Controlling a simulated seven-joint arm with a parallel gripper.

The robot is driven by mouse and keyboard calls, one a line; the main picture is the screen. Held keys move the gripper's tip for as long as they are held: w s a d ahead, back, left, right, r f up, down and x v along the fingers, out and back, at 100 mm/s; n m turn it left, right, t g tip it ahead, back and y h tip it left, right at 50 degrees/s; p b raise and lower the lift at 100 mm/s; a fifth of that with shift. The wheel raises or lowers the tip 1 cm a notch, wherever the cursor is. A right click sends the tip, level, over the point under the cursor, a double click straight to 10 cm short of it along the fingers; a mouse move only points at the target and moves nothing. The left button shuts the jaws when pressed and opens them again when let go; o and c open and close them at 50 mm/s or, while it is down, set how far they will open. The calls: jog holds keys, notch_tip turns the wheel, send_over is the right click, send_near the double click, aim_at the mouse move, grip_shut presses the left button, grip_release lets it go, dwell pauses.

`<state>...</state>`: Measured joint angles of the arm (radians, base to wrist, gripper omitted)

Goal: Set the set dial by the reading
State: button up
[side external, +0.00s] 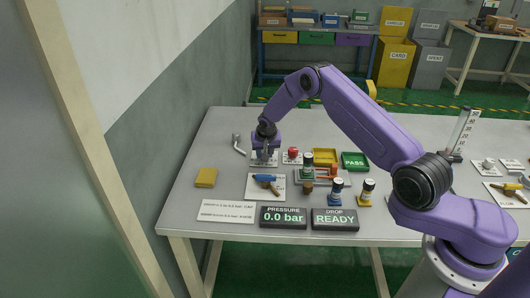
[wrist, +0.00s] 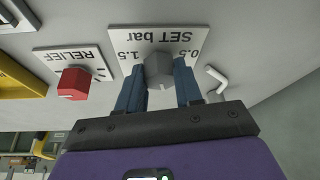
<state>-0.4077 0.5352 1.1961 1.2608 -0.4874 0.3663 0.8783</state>
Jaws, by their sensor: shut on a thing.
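The set dial (wrist: 164,68) is a grey faceted knob on a white plate (wrist: 185,38) marked "SET bar", with 0.5 and 1.5 upside down in the wrist view. My gripper (wrist: 160,74) has its blue fingers on either side of the knob, shut on it. In the side view my gripper (side external: 264,151) reaches down over the dial plate (side external: 258,160) and hides the knob. I cannot see a pointer. The pressure display (side external: 283,217) reads 0.0 bar. The drop display (side external: 335,220) reads READY.
A red relief knob (wrist: 73,83) is beside the dial plate. A bent metal piece (side external: 238,145) lies on its other side. A printed card (side external: 226,212) is too small to read.

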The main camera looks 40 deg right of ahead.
jog(key=m+g+h, duration=0.1)
jog(key=m, duration=0.2)
jog(key=shift+w+a+m, duration=0.1)
jog(key=shift+m, duration=0.3)
jog(key=m+g, duration=0.1)
jog(key=m, duration=0.2)
jog(key=shift+w+m+h, duration=0.1)
jog(key=shift+m+h, duration=0.2)
jog(key=shift+h, duration=0.1)
jog(key=m+g, duration=0.1)
jog(key=m, duration=0.2)
jog(key=shift+w+m+g, duration=0.15)
jog(key=shift+m+g, duration=0.15)
jog(key=shift+a+m+g, duration=0.1)
jog(key=shift+m+g, duration=0.3)
jog(key=shift+m, duration=0.7)
jog(key=shift+w+m+g, duration=0.1)
jog(key=shift+m+g, duration=0.2)
jog(key=shift+m, duration=0.4)
jog(key=o, duration=1)
jog(key=shift+o, duration=0.2)
jog(key=v, duration=0.7)
jog(key=shift+r, duration=0.2)
